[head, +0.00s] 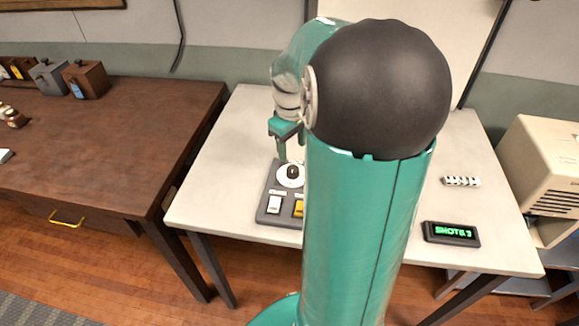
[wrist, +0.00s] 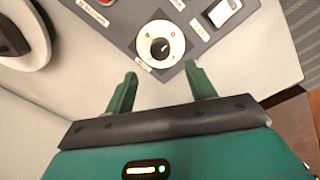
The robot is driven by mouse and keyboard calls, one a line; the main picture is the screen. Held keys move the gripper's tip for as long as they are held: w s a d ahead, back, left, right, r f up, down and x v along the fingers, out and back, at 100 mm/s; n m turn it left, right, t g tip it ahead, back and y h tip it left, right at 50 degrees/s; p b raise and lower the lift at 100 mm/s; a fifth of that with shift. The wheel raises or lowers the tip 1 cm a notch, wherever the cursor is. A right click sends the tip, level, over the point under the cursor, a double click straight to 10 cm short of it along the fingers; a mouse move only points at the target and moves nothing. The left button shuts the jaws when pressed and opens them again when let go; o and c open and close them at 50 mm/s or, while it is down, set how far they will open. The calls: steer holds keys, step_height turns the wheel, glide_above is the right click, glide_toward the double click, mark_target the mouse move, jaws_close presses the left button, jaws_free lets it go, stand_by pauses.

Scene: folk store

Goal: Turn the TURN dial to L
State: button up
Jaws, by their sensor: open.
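The dial (wrist: 159,47) is a dark knob on a round white plate marked with letters, set in a grey panel (wrist: 128,13). Its labels are too small to read surely, and I cannot tell which letter the knob points to. In the head view the dial (head: 292,171) sits at the back of the panel on the white table. My gripper (wrist: 160,84) is open and empty, its two green fingertips apart just short of the dial plate. In the head view my gripper (head: 291,150) hangs above the dial, partly hidden by my arm.
The panel also carries a white switch (head: 275,204) and a yellow switch (head: 298,208). A brown table (head: 110,140) stands at left.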

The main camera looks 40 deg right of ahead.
mark_target(293, 169)
steer(key=f, duration=0.8)
steer(key=shift+d+f, duration=0.2)
steer(key=shift+f, duration=0.2)
steer(key=shift+s, duration=0.1)
steer(key=c, duration=1)
